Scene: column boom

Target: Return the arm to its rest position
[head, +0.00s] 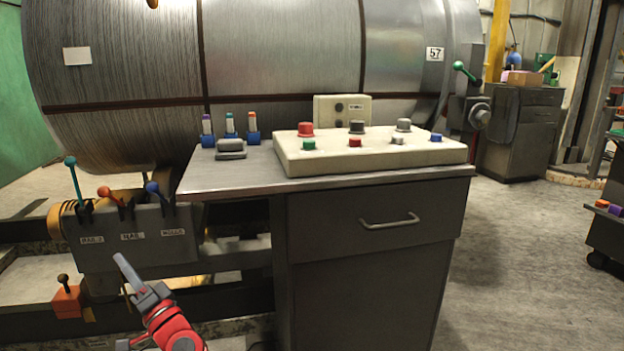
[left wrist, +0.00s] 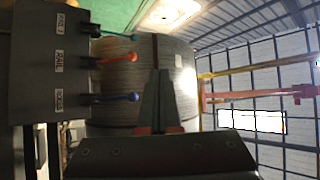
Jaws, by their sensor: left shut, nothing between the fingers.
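My left gripper (head: 122,262) is at the lower left of the head view, with my red arm behind it. Its fingers are together, empty, and point up and to the left. It is in front of and below the grey lever box (head: 135,238), apart from it as far as I can tell. The box carries a teal lever (head: 73,178), an orange-red lever (head: 108,193) and a blue lever (head: 153,188). In the left wrist view the closed fingers (left wrist: 159,78) show in front of the cylinder, with the lever box (left wrist: 55,60) at the left. My right gripper is not in view.
A grey cabinet (head: 375,275) with a button panel (head: 370,162) stands right of the gripper. A large metal cylinder (head: 285,50) fills the back. An orange box with a knob (head: 66,300) is left of the gripper. Open floor (head: 530,260) lies at the right.

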